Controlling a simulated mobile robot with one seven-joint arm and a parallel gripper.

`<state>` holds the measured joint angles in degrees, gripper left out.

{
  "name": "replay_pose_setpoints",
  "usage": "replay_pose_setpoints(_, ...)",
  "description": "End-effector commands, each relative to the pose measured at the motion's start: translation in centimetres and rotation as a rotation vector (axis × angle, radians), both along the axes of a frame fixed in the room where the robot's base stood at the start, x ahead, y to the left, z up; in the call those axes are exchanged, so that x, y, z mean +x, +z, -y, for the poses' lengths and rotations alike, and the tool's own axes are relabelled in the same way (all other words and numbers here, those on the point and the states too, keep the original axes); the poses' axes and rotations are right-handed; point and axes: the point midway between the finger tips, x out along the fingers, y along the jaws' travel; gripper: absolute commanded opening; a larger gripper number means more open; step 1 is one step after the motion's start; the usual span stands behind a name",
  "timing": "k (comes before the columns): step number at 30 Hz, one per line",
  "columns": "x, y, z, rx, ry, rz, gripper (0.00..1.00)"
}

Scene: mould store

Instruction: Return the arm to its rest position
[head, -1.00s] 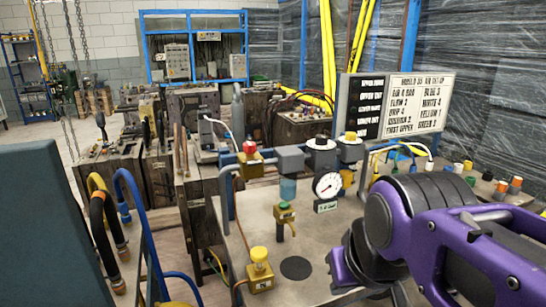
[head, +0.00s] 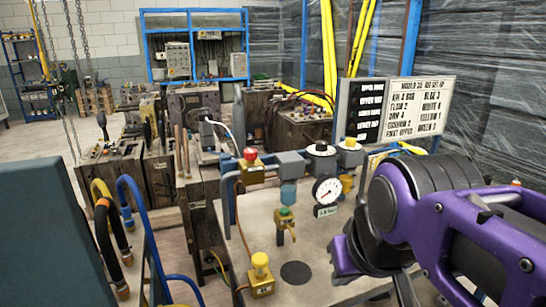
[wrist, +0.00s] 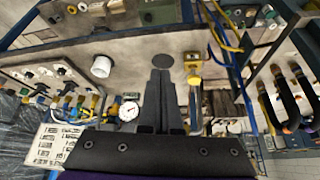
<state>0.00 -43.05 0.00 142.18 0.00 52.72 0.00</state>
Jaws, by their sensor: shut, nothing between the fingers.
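My gripper (wrist: 162,75) shows in the wrist view with its two dark fingers together and nothing between them. It points over the grey metal bench top, with the fingertips just short of the dark round spot (wrist: 163,61) in the picture. In the head view my purple and grey arm fills the lower right, above the right part of the bench (head: 318,232). The fingertips cannot be made out clearly there.
The bench carries a pressure gauge (head: 326,190), a yellow-knobbed valve (head: 261,275), a green-topped valve (head: 285,227) and a red-knobbed valve (head: 251,166). A lettered sign (head: 395,108) stands behind. Blue and black hoses (head: 140,235) rise at left. Wooden-sided blocks crowd behind.

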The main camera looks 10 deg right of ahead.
Motion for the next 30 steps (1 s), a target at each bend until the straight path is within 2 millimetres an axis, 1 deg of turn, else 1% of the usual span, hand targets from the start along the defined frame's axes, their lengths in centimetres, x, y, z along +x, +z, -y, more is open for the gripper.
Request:
replay_pose_setpoints(1,0.0,0.9,0.0,0.000,0.000,0.000,0.00)
replay_pose_setpoints(6,0.0,2.2,0.0,0.000,0.000,0.002,0.00)
replay_pose_setpoints(14,0.0,2.1,0.0,0.000,0.000,0.000,0.00)
replay_pose_setpoints(20,0.0,3.1,0.0,0.000,0.000,-0.002,0.00)
replay_pose_setpoints(24,0.0,2.5,0.0,0.000,0.000,-0.001,0.00)
replay_pose_setpoints(30,0.0,2.6,0.0,0.000,0.000,0.000,0.00)
